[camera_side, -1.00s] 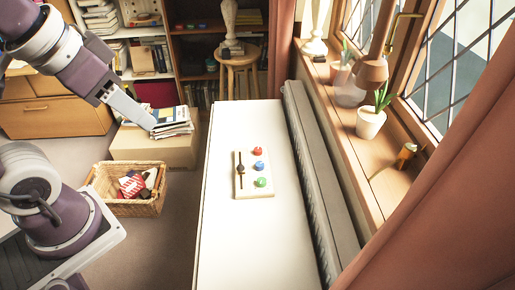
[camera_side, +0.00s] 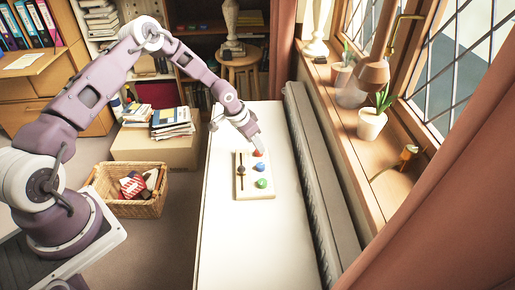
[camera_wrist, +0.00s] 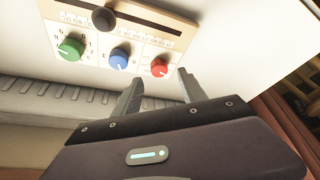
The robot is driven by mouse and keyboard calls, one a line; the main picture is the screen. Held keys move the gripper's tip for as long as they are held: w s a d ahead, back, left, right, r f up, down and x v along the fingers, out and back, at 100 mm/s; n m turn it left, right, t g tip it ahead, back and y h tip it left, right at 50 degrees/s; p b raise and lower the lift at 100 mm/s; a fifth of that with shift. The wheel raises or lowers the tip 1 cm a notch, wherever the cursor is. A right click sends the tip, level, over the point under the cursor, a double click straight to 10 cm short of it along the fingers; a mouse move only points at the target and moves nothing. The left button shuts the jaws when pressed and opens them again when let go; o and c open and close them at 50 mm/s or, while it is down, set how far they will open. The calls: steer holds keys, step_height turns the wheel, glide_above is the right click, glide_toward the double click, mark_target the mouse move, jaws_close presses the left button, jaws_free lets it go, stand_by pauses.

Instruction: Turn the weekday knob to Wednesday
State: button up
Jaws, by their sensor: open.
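A cream control panel (camera_side: 251,186) lies on the white table. It carries a red knob (camera_wrist: 159,67), a blue knob (camera_wrist: 119,58), a green knob (camera_wrist: 71,48) and a slider with a dark ball (camera_wrist: 103,18). Small marks ring the knobs, but they are too small to read, so I cannot tell which knob is the weekday one. My gripper (camera_side: 259,151) is at the panel's far end, over the red knob, partly hiding it in the side view. In the wrist view my gripper (camera_wrist: 161,79) has its two fingers apart, with the red knob just beyond and between their tips.
A ribbed radiator (camera_side: 318,190) runs along the table's right side, below a sill with a potted plant (camera_side: 371,124). A wicker basket (camera_side: 136,205) and a box with papers (camera_side: 172,122) stand left of the table. The table's near part is clear.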

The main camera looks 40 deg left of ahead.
steer(key=x, duration=0.4)
jaws_close()
steer(key=m+h, duration=0.1)
steer(key=m, duration=0.1)
steer(key=shift+m, duration=0.4)
steer(key=shift+w+a+m+g+h, duration=0.1)
steer(key=shift+m+g+h, duration=0.25)
steer(key=shift+m, duration=0.7)
steer(key=shift+a+m+g+h, duration=0.1)
steer(key=shift+m+g+h, duration=0.2)
steer(key=shift+m, duration=0.75)
